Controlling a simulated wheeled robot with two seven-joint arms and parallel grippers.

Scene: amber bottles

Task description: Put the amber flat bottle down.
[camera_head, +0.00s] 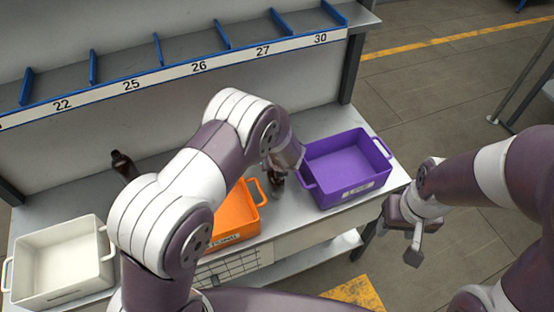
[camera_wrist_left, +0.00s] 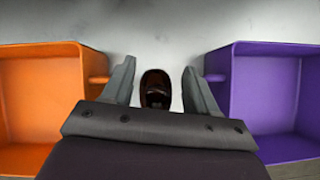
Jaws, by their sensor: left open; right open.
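An amber bottle (camera_wrist_left: 156,88) stands between the two spread fingers of my left gripper (camera_wrist_left: 157,85) in the left wrist view, with a gap on both sides. In the head view this bottle (camera_head: 277,180) shows as a small dark shape on the table, between the orange and purple bins, partly hidden by my left gripper (camera_head: 276,172). A second dark brown bottle (camera_head: 122,165) is at the back left of the table, seemingly tilted. My right gripper (camera_head: 402,232) is open and empty, off the table's right front edge.
The orange bin (camera_head: 238,212) is left of the bottle and the purple bin (camera_head: 345,165) right of it, both close. A white bin (camera_head: 62,258) stands at the far left. A numbered shelf edge (camera_head: 180,72) runs above the table's back.

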